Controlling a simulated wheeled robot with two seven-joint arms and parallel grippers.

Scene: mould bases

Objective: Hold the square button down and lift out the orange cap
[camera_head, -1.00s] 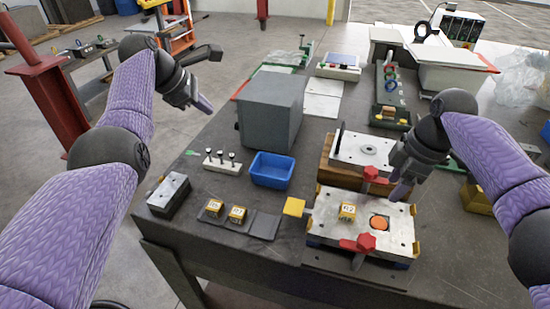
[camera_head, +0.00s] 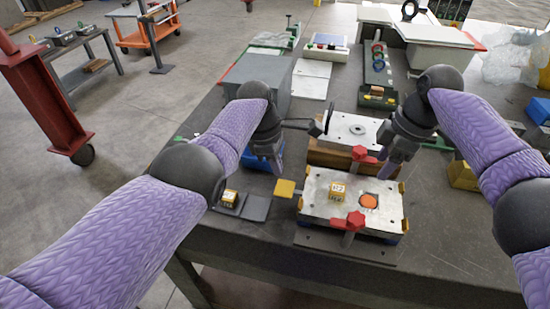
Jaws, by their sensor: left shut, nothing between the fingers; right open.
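The orange cap (camera_head: 369,201) is round and sits in the top of a metal mould base (camera_head: 318,206) at the front of the bench. A yellow square button (camera_head: 285,188) sticks out at the base's left edge. My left gripper (camera_head: 277,168) is shut and empty, in front of the blue bin and above and behind the button, apart from it. My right gripper (camera_head: 391,172) is open and empty, above the back right of the base, behind the cap. A yellow marked block (camera_head: 337,191) stands on the base left of the cap.
Red-handled clamps (camera_head: 355,221) stand at the base's front and back. A second mould plate on a wooden block (camera_head: 350,128) is behind. My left arm partly hides the blue bin (camera_head: 263,163) and grey box (camera_head: 258,70). A yellow block (camera_head: 229,198) sits on a dark pad at left.

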